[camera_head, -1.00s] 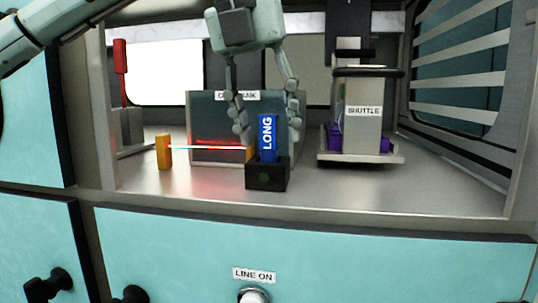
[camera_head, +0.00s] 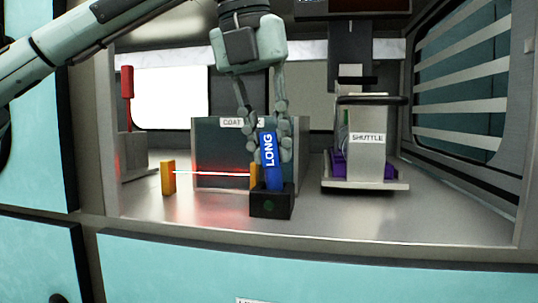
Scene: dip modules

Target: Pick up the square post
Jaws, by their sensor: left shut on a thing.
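A blue square post marked LONG (camera_head: 270,165) stands in a small black holder (camera_head: 270,204) at the middle of the bench. The post leans slightly, its top toward the left. My left gripper (camera_head: 267,148) reaches down from above and is shut on the upper part of the post, with one finger on each side. The post's lower end is hidden in or behind the holder's rim. My right gripper is not in view.
Two orange posts (camera_head: 168,177) have a bright beam between them, left of the holder. A grey tank with a partly covered label (camera_head: 220,150) stands behind. The shuttle (camera_head: 366,160) is on the right. The bench front (camera_head: 400,215) is clear.

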